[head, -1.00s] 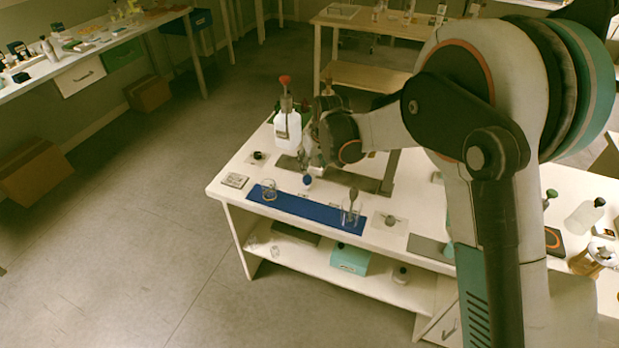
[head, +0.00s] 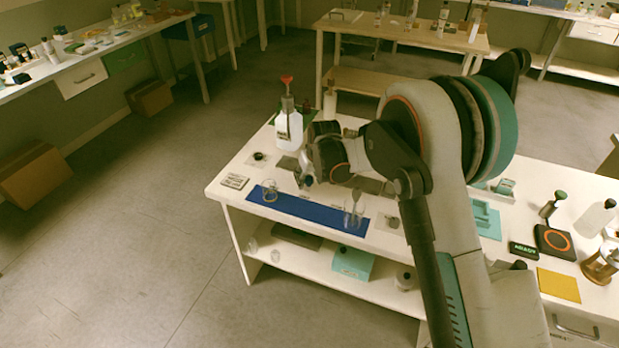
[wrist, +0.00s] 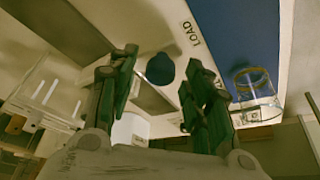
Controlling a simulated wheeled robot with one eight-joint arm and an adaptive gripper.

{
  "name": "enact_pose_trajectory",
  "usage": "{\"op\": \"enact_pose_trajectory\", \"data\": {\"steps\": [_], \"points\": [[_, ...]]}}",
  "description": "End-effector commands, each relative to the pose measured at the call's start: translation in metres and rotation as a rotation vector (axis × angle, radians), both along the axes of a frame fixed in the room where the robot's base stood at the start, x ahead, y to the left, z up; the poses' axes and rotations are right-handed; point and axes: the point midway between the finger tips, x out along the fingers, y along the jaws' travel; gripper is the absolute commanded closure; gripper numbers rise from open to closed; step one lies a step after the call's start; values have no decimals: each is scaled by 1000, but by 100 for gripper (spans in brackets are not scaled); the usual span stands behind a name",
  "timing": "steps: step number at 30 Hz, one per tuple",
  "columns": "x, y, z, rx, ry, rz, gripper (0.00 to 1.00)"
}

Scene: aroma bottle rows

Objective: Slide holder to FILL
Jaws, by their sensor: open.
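In the wrist view a dark blue round knob (wrist: 160,69), apparently the holder's handle, lies between and just beyond the fingertips of my gripper (wrist: 160,72). The fingers are open and apart, and I cannot tell whether either touches the knob. A pale strip beside the knob reads LOAD (wrist: 190,34). A second label is mostly hidden by the right finger, and I cannot read FILL. In the head view my gripper (head: 306,177) is low over the grey rail (head: 369,185) at the back of the blue mat (head: 304,208). The knob is hidden there.
A glass beaker (head: 269,191) stands on the mat's left, and another glass (head: 353,214) on its right. A white bottle with a red top (head: 288,128) stands behind my gripper. A small labelled plate (head: 235,182) lies near the table's left edge.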

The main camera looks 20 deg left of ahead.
Motion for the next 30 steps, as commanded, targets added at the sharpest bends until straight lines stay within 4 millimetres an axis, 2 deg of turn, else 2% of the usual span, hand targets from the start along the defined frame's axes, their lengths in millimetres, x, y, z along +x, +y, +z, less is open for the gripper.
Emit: {"op": "enact_pose_trajectory", "data": {"steps": [1, 6, 7, 11, 14, 24, 30], "points": [[0, 0, 0, 0, 0, 0, 57], [0, 0, 0, 0, 0, 0, 95], [0, 0, 0, 0, 0, 0, 100], [0, 0, 0, 0, 0, 0, 100], [1, 9, 0, 0, 0, 1, 100], [7, 93, 1, 0, 0, 3, 100], [9, 114, 0, 1, -1, 0, 100]]}}
